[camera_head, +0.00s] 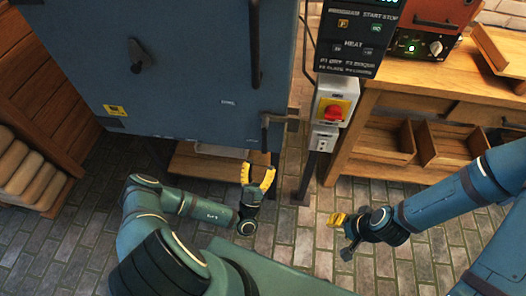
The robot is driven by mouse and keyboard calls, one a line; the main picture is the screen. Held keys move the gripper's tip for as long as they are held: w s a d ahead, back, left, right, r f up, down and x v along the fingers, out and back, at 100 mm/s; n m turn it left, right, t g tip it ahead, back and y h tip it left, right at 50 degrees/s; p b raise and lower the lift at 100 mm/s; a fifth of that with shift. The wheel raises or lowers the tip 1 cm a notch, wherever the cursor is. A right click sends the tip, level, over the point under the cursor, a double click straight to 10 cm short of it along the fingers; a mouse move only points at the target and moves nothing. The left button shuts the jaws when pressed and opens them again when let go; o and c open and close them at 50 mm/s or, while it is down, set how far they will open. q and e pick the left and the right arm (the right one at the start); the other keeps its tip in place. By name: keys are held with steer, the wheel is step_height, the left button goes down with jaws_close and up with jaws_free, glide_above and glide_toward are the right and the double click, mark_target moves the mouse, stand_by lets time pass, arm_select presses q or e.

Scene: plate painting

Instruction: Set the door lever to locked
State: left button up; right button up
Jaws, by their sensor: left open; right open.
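The blue-grey door (190,100) fills the upper left and looks shut. A dark lever (265,133) hangs downward at its lower right edge, with a short arm reaching right to a brownish catch (293,120) on the frame. My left gripper (258,174) is open and empty, with yellow fingers pointing up just below the lever and apart from it. My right gripper (342,226) is open and empty, low and to the right, away from the door.
The door also carries a long vertical handle (255,45) and a dark knob (139,56). Right of it stand a control panel (352,42) and a red-yellow switch box (334,110). A wooden workbench (440,95) is at right, and shelves (35,60) at left.

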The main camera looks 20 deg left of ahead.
arm_select(q)
steer(key=shift+v, duration=2.15)
